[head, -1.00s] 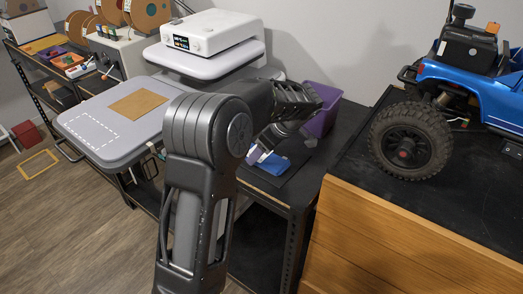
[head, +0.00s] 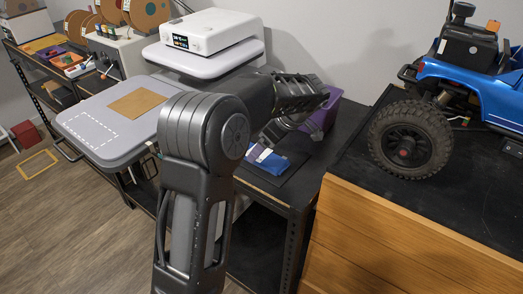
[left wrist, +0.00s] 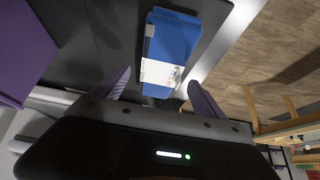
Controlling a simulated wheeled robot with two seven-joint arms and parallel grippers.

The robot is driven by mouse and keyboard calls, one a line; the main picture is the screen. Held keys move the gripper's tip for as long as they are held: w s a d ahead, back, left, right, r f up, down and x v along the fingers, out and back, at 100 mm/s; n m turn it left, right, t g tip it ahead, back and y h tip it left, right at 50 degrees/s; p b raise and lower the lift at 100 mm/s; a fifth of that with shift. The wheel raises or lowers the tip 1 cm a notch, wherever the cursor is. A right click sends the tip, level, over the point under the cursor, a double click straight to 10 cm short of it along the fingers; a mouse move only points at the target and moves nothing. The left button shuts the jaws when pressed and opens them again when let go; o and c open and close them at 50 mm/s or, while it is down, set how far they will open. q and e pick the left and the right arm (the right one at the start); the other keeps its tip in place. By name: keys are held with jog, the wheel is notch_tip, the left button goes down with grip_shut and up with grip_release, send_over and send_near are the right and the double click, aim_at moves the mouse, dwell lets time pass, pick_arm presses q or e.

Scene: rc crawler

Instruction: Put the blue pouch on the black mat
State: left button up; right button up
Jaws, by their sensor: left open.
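The blue pouch (head: 270,163) lies flat on the black mat (head: 289,175) at the near end of the dark bench. In the left wrist view the pouch (left wrist: 176,40) shows its blue face and a white label, with the dark mat (left wrist: 118,28) around it. My left gripper (head: 270,138) is above the pouch, partly hidden by its own wrist in the head view. In the left wrist view its two purple fingers (left wrist: 157,83) are spread wide, with nothing held between them and the pouch beyond the tips. My right gripper is not in view.
A purple bin (head: 322,118) stands behind the mat, close to my left wrist. A wooden cabinet (head: 395,240) with a blue crawler (head: 460,85) on top is at the right. A grey table (head: 85,118) is at the left.

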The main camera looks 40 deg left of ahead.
pick_arm(q)
jog(key=v, duration=0.9)
jog(key=shift+r, duration=0.1)
